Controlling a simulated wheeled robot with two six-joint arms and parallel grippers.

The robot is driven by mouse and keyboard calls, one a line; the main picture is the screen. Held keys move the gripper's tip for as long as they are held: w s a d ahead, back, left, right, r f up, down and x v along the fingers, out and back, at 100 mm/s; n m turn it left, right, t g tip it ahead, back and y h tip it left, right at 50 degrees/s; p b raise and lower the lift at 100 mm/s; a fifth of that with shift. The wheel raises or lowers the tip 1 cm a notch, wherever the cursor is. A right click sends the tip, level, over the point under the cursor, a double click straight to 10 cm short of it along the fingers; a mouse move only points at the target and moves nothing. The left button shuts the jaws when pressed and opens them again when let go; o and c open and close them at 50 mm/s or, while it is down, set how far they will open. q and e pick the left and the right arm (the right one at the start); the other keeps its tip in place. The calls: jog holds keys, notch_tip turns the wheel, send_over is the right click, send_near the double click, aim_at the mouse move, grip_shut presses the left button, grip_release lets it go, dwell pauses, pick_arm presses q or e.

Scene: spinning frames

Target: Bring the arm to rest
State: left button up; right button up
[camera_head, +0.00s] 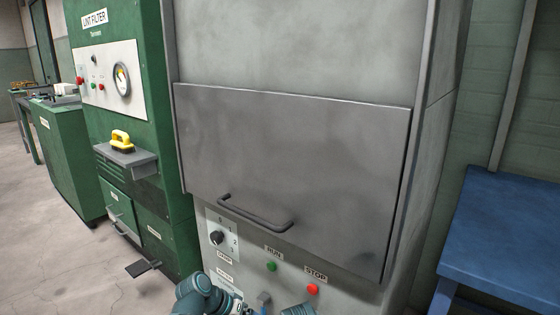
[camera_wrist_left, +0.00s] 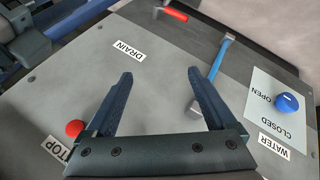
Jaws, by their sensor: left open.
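My left gripper (camera_wrist_left: 162,74) shows in the left wrist view with its two dark fingers spread apart and nothing between them. Behind the fingers is a grey machine panel (camera_wrist_left: 135,75) with a DRAIN label. A blue-handled lever (camera_wrist_left: 219,61) is beyond the right finger, and I cannot tell how far apart they are. In the head view, teal parts of my arms show at the bottom edge; no fingers can be made out there. My right gripper is not in view.
The grey machine has a closed front panel (camera_head: 290,170) with a handle (camera_head: 255,215), a RUN button (camera_head: 271,267) and a red STOP button (camera_head: 313,289). A blue knob (camera_wrist_left: 286,103) is by the WATER label. A green cabinet (camera_head: 130,150) stands left, a blue table (camera_head: 510,230) right.

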pick_arm(q)
jog(key=s+r+m+g+y+p, duration=0.1)
jog(key=s+r+g+y+p, duration=0.1)
jog(key=s+y+p, duration=0.65)
jog(key=s+r+p, duration=0.2)
jog(key=r+p, duration=1.5)
jog(key=r, duration=0.2)
jog(key=s+r+p, duration=0.1)
jog(key=r+p, duration=1.6)
jog(key=r, duration=0.2)
jog(key=shift+s+d+p, duration=0.3)
jog(key=shift+s+d, duration=0.1)
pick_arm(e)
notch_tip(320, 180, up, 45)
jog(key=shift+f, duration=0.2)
pick_arm(q)
jog(key=shift+d+f, duration=0.1)
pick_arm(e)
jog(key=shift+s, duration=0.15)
